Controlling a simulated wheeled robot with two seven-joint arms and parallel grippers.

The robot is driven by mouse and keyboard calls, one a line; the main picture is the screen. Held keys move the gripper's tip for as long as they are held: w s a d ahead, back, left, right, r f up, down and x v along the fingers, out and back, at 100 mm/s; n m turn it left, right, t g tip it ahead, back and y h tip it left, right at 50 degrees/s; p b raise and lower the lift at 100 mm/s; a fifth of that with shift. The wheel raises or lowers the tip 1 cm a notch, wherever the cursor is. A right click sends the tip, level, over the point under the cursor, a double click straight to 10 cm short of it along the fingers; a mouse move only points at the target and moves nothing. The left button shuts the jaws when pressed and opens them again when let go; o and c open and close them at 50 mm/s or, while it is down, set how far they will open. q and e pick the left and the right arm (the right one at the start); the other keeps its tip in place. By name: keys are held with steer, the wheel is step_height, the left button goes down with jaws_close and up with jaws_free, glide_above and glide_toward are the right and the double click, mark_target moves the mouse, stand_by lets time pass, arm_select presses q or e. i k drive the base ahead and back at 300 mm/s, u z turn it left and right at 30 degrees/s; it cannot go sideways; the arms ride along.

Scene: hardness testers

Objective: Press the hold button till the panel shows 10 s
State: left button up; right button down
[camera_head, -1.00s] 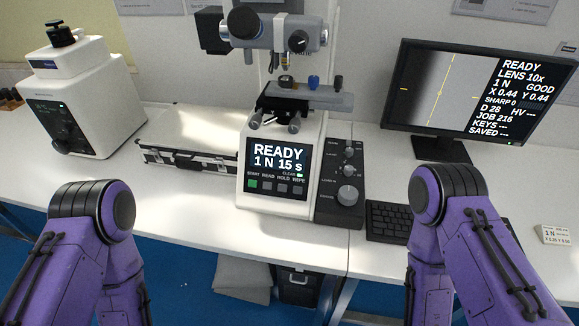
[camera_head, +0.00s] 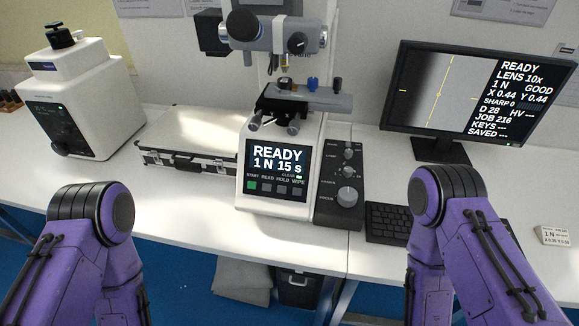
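The hardness tester (camera_head: 228,202) stands in the middle of the bench. Its panel (camera_head: 276,165) reads READY, 1 N, 15 s. Below the text is a row of keys labelled START, READ, HOLD and WIPE. The START key (camera_head: 251,186) is green and the others are grey. The hold button (camera_head: 283,190) is the third from the left, under the HOLD label. My purple arms come in at the lower left and lower right. Both forearms hang down out of the picture, and neither gripper shows.
A knob box (camera_head: 341,212) stands right of the panel. A monitor (camera_head: 397,125) and keyboard (camera_head: 386,222) are at the right, with a small card (camera_head: 556,236). A case (camera_head: 190,130) and a white machine (camera_head: 95,105) are at the left. The bench front (camera_head: 215,228) is clear.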

mark_target(282, 189)
steer(key=z, duration=1.15)
steer(key=k, duration=0.9)
steer(key=u, duration=1.2)
steer(key=i, duration=0.5)
